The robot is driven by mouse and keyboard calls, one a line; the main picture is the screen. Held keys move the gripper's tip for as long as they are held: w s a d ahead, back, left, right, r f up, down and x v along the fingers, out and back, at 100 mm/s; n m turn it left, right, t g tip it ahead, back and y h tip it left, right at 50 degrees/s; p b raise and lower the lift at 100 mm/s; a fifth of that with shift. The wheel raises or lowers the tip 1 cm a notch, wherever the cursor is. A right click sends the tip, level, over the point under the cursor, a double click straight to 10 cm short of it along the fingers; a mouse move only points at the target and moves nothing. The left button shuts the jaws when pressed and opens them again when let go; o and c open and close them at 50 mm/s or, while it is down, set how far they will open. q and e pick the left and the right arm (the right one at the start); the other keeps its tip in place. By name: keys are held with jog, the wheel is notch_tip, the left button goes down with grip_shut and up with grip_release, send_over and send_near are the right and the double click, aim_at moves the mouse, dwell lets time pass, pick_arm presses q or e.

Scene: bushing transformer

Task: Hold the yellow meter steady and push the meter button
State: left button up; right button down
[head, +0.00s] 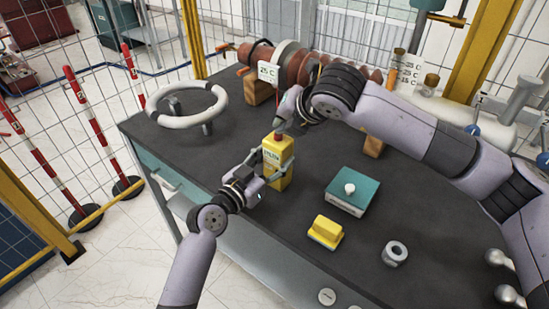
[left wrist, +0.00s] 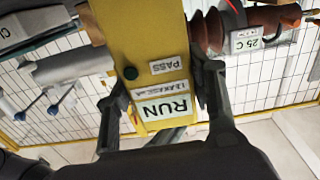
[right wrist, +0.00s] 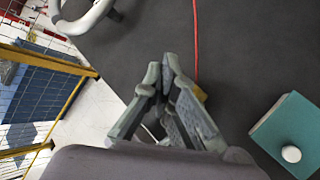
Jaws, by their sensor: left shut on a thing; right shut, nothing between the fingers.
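The yellow meter (head: 279,171) stands upright on the dark bench. In the left wrist view the meter (left wrist: 155,45) appears upside down, with a RUN display (left wrist: 163,108), a PASS label and a dark green round spot (left wrist: 130,73). My left gripper (head: 262,168) is shut on the meter, a finger on each side. My right gripper (head: 280,124) is shut and empty, its tips just above the red part (head: 278,137) on the meter's top; I cannot tell if they touch. In the right wrist view my right fingers (right wrist: 168,72) hide most of the meter (right wrist: 200,93).
A teal box with a white knob (head: 350,189), a yellow block (head: 325,231) and a metal nut (head: 395,252) lie to the right. A white ring handwheel (head: 187,105) stands at left. A brown ribbed bushing (head: 297,65) lies behind. A red cable (right wrist: 195,40) runs near the meter.

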jog(key=shift+r, duration=3.15)
pick_arm(q)
jog(key=o, duration=1.5)
jog(key=v, duration=1.2)
pick_arm(e)
jog(key=shift+f, duration=0.1)
